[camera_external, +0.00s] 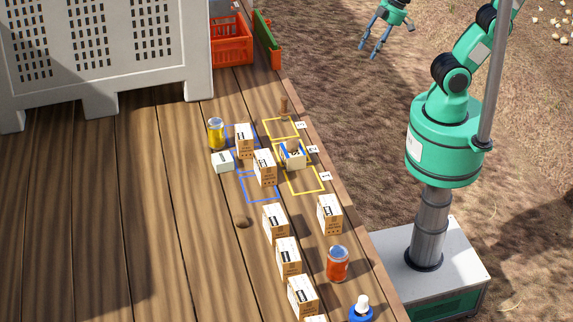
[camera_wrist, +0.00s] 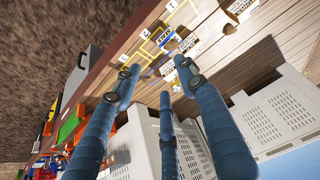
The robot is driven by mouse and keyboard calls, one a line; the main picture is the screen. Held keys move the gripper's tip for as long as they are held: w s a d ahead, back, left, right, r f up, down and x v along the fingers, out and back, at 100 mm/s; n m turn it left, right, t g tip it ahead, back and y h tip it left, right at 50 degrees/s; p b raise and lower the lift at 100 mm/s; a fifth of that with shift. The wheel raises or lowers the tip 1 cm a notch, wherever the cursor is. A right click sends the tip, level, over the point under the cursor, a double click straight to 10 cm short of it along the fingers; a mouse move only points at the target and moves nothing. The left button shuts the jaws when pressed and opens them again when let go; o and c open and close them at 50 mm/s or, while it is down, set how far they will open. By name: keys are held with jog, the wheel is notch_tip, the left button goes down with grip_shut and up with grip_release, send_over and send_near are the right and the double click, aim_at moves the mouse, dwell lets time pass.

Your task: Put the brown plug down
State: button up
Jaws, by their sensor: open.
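A small brown plug (camera_external: 284,106) stands upright on the wooden table at the far edge of the yellow outline marked 3 (camera_external: 281,127). My gripper (camera_external: 370,48) is open with its blue fingers apart and nothing between them. It hangs in the air to the right of the plug and beyond the table's right edge, clear of the plug. In the wrist view my gripper's fingers (camera_wrist: 157,80) are spread over the table scene. I cannot clearly make out the plug there.
A white box with a blue strip (camera_external: 293,156) sits in the middle yellow outline, with a brown lump on top. Several cartons, a yellow jar (camera_external: 216,133) and a red jar (camera_external: 337,264) stand nearby. A large grey crate (camera_external: 105,55) and an orange crate (camera_external: 232,44) are at the back.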

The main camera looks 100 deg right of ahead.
jog(key=s, duration=0.1)
jog(key=s+a, duration=0.1)
jog(key=s, duration=0.1)
jog(key=shift+s+a+r, duration=0.1)
jog(key=shift+s+a, duration=0.2)
notch_tip(320, 180, down, 16)
jog(key=b, duration=1.6)
dwell(0.5)
